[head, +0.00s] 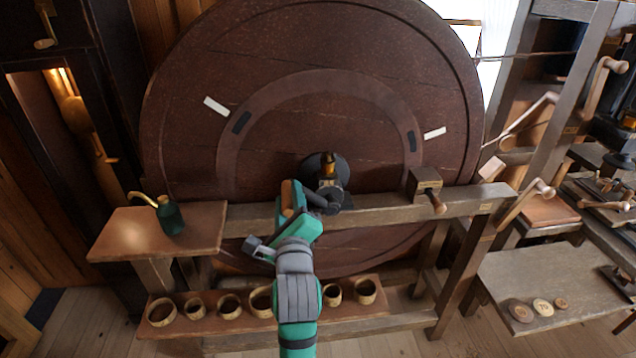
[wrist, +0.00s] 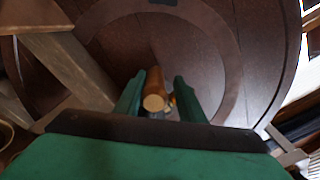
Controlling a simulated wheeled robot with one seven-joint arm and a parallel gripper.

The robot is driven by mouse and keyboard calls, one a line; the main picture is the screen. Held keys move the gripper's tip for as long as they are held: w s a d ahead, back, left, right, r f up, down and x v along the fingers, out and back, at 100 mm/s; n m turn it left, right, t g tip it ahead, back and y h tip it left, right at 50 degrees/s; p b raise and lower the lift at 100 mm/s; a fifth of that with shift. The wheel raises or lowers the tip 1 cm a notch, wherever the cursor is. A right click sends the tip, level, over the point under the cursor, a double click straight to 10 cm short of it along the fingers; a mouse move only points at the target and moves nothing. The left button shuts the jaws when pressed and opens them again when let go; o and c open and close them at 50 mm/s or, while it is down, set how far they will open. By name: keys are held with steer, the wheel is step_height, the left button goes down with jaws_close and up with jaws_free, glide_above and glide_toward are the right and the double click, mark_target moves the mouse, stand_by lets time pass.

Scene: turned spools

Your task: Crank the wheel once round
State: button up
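The large dark-brown wooden wheel (head: 330,45) fills the middle of the head view and the background of the wrist view (wrist: 195,40). Its dark hub (head: 328,165) sits behind the wooden rail. A dark crank arm (head: 322,202) reaches left from near the hub to a light wooden handle (head: 287,193). My teal gripper (head: 296,200) is at this handle. In the wrist view my two green fingers (wrist: 160,98) stand apart, with the round handle end (wrist: 154,102) between them, close to the left finger. A gap shows on its right. My gripper hides part of the crank.
A grey-brown rail (head: 380,208) crosses before the wheel, carrying a block with a peg (head: 425,187). A shelf with a green oil can (head: 170,215) is at left. Several wooden rings (head: 230,306) sit on a low board. A bench with discs (head: 541,306) is at right.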

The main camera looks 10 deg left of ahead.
steer(key=w+d+r+m, duration=0.2)
steer(key=d+r+m, duration=0.2)
steer(key=d+m, duration=0.2)
steer(key=shift+d, duration=0.35)
steer(key=shift+a, duration=0.2)
stand_by(0.7)
steer(key=shift+f, duration=0.1)
